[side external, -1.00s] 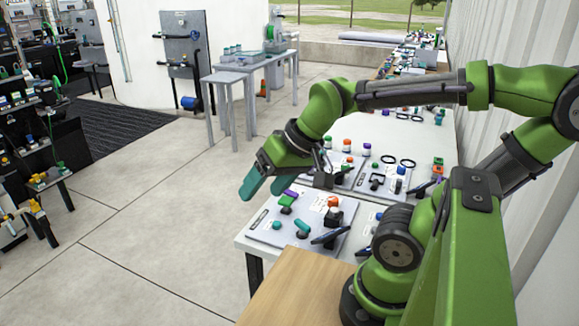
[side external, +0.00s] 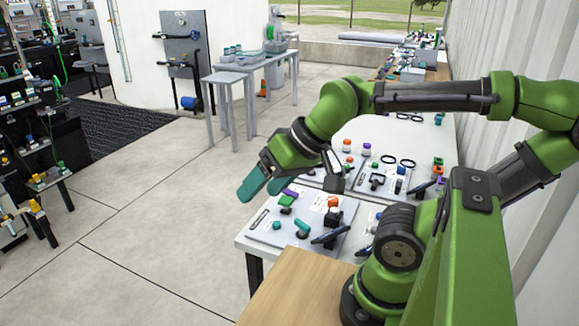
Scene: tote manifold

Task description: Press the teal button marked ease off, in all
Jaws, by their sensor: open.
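A near panel (side external: 262,236) lies on the white table and carries several coloured controls. A small round teal button (side external: 276,226) sits near its front left. A longer teal piece (side external: 303,227) sits to the right of it. The markings are too small to read, so I cannot tell which is marked ease off. My gripper (side external: 259,193) has teal fingers that are apart and empty. It hangs in the air by the panel's far left side in the picture, touching none of the controls. How high it is above the panel is hard to tell.
Near the teal pieces stand a green block (side external: 286,202), a purple piece (side external: 290,193), an orange knob (side external: 333,201) and a dark handle (side external: 330,235). A second panel (side external: 352,187) with more controls lies behind. A wooden surface (side external: 290,290) is in front.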

